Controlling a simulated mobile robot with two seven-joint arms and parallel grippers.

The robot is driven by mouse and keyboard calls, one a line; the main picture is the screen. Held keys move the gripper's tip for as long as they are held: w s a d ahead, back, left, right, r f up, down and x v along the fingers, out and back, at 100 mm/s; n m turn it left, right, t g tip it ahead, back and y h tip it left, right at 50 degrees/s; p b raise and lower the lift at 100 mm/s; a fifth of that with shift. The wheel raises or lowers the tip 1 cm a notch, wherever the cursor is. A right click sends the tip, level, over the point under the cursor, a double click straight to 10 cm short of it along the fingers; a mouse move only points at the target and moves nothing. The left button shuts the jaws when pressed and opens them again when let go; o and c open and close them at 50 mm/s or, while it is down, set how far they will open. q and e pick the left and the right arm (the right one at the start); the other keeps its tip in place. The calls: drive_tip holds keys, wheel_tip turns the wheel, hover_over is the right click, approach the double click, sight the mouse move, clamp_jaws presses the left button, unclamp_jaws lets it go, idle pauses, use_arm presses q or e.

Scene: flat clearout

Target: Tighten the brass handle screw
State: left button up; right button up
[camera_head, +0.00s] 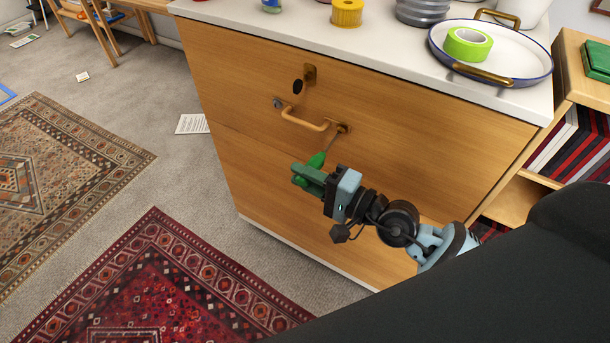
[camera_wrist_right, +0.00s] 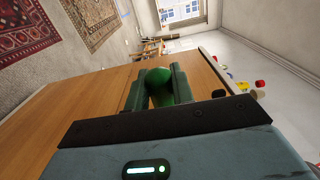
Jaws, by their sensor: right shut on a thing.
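The brass handle (camera_head: 303,122) is on the wooden drawer front, slanting slightly down to the right. A brass plate with the handle screw (camera_head: 343,128) is at its right end; the screw head is too small to make out. My right gripper (camera_head: 306,174), with green fingers, is below the handle and shut on a green screwdriver (camera_head: 317,159). The screwdriver's thin shaft points up and right to the handle's right end; whether its tip sits in the screw I cannot tell. In the right wrist view the rounded green screwdriver grip (camera_wrist_right: 159,77) is between the fingers. My left gripper is not in view.
A brass lock plate (camera_head: 310,73) with a dark oval piece is above the handle. On the white top (camera_head: 385,38) stand a yellow pot (camera_head: 347,12) and a tray (camera_head: 517,75) with green tape (camera_head: 467,43). A bookshelf (camera_head: 568,95) is to the right. Rugs lie left.

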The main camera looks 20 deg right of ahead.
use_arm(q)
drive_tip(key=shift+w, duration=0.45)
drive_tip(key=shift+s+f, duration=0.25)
use_arm(e)
drive_tip(key=shift+w+d, duration=0.25)
drive_tip(key=shift+d, duration=0.1)
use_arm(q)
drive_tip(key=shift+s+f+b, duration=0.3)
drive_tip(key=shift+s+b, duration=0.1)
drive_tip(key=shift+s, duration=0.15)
use_arm(e)
drive_tip(key=shift+w+d, duration=0.2)
drive_tip(key=shift+d, duration=0.05)
